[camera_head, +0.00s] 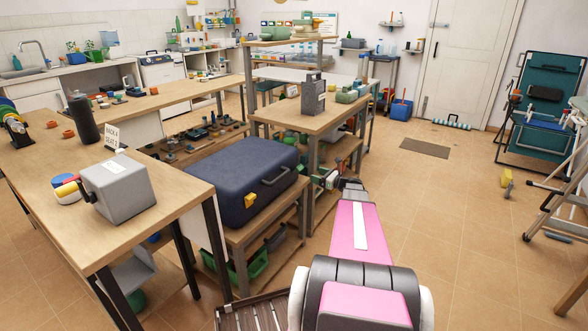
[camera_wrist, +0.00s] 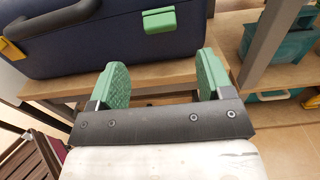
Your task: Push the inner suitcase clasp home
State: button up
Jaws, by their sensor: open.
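A closed dark navy suitcase (camera_head: 243,172) lies flat on a low wooden table. It fills the top left of the wrist view (camera_wrist: 90,58), with its dark handle (camera_wrist: 50,18) on the front. A green clasp (camera_wrist: 158,20) is on its front, right of the handle. A yellow clasp (camera_wrist: 10,48) is left of the handle and also shows in the head view (camera_head: 250,200). I cannot tell how far either clasp stands out. My gripper (camera_wrist: 162,80) is open and empty, its green pads apart below the green clasp, not touching it. My gripper (camera_head: 322,180) is by the suitcase's right end.
The low table's edge (camera_wrist: 140,78) runs under the suitcase, close beyond my fingers. A grey table leg (camera_wrist: 270,45) and a teal bin (camera_wrist: 282,38) stand at the right. A workbench holds a grey box (camera_head: 118,187) at the left.

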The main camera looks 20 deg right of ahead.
aim_at(302, 169)
jog(key=x, duration=1)
jog(key=shift+w, duration=0.1)
jog(key=c, duration=0.9)
jog(key=shift+a, duration=0.1)
